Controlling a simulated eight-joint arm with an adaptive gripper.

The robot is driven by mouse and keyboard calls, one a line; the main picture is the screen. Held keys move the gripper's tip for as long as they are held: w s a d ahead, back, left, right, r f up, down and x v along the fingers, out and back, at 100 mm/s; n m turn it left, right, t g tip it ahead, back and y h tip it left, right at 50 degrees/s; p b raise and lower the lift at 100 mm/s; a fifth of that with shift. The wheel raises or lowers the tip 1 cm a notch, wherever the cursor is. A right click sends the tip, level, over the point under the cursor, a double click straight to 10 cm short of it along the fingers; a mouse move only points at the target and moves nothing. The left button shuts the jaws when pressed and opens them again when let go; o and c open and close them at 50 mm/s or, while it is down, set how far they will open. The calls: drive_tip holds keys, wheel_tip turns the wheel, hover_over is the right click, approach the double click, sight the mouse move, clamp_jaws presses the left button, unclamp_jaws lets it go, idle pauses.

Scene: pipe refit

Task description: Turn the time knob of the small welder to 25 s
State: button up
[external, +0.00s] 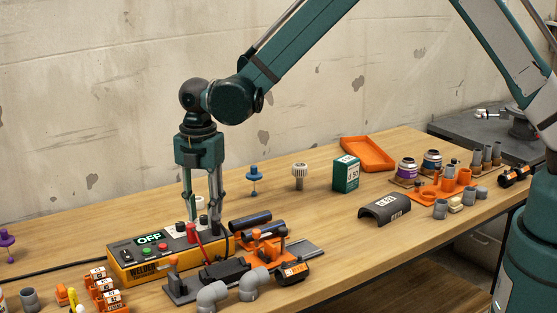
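The small welder (145,267) is a yellow box with a dark sloped top, at the front left of the bench in the external view. Its display (150,238) reads OFF. Red and green buttons sit below the display. Dark knobs show toward the right of its top, one (181,227) left of my gripper and one by the fingers. Their labels and settings are too small to read. My gripper (203,215) points straight down over the right end of the welder, its fingers apart. I cannot tell whether the fingers touch a knob.
A grey and orange clamp fixture (222,272) with dark cylinders stands close right of the welder. Grey elbow pipes (212,296) lie in front. Small orange labelled parts (103,285) sit front left. A green box (345,174) and orange tray (367,154) stand farther back.

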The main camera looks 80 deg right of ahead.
drive_tip(key=shift+f, duration=0.15)
drive_tip(key=shift+c, duration=0.3)
drive_tip(key=c, duration=0.9)
drive_tip(key=shift+o, duration=0.2)
